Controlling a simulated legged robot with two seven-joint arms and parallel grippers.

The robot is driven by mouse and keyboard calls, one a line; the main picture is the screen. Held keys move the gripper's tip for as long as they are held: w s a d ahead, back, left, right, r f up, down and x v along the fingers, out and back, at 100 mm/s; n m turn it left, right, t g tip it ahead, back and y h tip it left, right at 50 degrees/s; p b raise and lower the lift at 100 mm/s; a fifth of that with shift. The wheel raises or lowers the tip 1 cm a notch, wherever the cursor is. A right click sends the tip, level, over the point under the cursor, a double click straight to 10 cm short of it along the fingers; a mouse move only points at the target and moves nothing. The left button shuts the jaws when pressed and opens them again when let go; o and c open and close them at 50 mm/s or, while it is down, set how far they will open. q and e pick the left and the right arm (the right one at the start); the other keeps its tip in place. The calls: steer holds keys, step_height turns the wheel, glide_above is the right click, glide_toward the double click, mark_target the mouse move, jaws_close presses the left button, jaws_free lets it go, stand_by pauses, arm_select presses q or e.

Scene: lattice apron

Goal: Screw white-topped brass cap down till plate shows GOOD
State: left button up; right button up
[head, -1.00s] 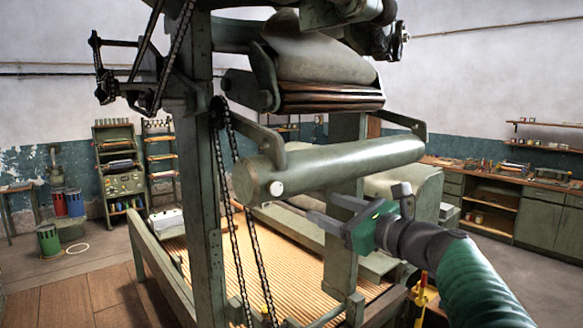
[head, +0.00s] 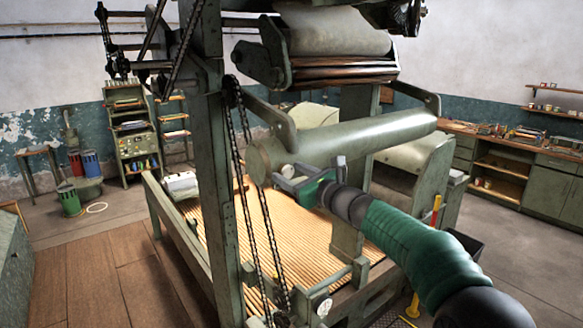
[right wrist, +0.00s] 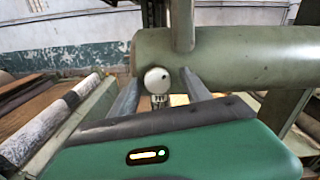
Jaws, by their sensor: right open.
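The white-topped cap shows as a small white round knob (head: 290,171) at the near end of the green roller (head: 350,142) in the head view. In the right wrist view the white knob (right wrist: 157,80) has a short metallic stem below it. My right gripper (head: 283,178) is open, with one finger on each side of the knob (right wrist: 159,76). I cannot tell whether the fingers touch it. A small pale round plate (head: 324,307) sits low on the machine frame, and no word on it is legible. My left gripper is not in view.
The machine's green upright (head: 218,170) and hanging chains (head: 246,180) stand left of my gripper. A slatted bed (head: 222,228) lies below the roller. A workbench (head: 530,160) runs along the right wall. The wooden floor (head: 95,270) at left is clear.

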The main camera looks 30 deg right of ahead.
steer(key=shift+a, duration=0.15)
steer(key=shift+c, duration=0.5)
jaws_close()
steer(key=n+b, duration=0.1)
steer(key=b, duration=0.1)
steer(key=n+b, duration=0.1)
steer(key=b, duration=0.1)
steer(key=shift+f, duration=0.35)
steer(key=shift+r+n+b, duration=0.1)
steer(key=shift+n+b, duration=0.2)
steer(key=shift+n, duration=0.1)
steer(key=shift+r, duration=0.25)
steer(key=shift+o, duration=0.5)
jaws_free()
